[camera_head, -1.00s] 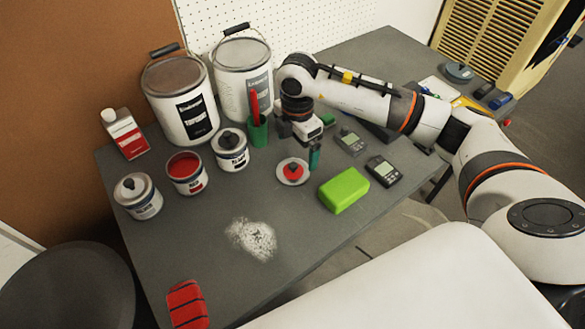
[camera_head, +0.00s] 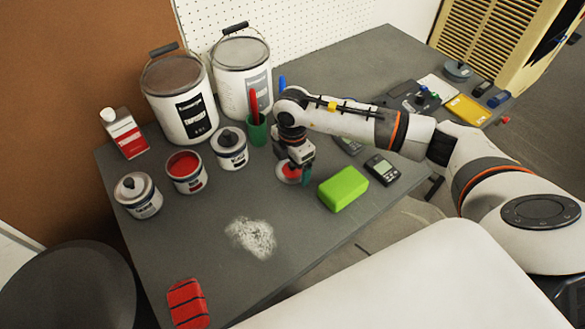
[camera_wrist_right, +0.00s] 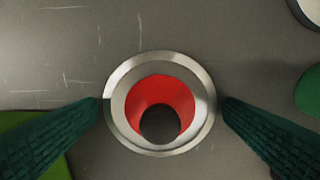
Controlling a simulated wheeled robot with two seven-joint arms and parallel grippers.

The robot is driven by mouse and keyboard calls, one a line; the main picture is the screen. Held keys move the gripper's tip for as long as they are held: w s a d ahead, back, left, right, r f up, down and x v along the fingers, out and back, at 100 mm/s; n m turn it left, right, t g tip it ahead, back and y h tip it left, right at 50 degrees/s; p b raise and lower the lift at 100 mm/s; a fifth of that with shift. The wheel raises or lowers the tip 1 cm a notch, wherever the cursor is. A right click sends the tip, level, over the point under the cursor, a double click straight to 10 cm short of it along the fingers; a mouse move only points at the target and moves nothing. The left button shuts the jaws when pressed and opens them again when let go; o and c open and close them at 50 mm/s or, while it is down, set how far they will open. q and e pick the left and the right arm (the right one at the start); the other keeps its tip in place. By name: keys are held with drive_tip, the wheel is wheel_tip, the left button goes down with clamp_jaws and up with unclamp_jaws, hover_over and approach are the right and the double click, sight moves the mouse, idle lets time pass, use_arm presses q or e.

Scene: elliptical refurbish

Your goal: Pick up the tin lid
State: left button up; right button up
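The tin lid (camera_head: 288,172) is a round silver disc with a red centre and a dark knob, lying flat on the grey table. In the right wrist view the lid (camera_wrist_right: 121,78) fills the middle, with its silver rim around the red part. My right gripper (camera_head: 299,177) is over the lid and hides part of it in the head view. Its two green fingers (camera_wrist_right: 163,108) are open, one on each side of the lid, close to its rim. I cannot tell whether they touch it. My left gripper is not in view.
A green sponge (camera_head: 342,188) lies just right of the gripper. An open red paint tin (camera_head: 186,174), closed tins (camera_head: 231,150) and a green cup (camera_head: 257,132) stand to the left and behind. White powder (camera_head: 251,237) lies in front.

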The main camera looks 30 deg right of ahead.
drive_tip(key=c, duration=0.7)
drive_tip(key=shift+o, duration=0.2)
drive_tip(key=shift+r, duration=0.1)
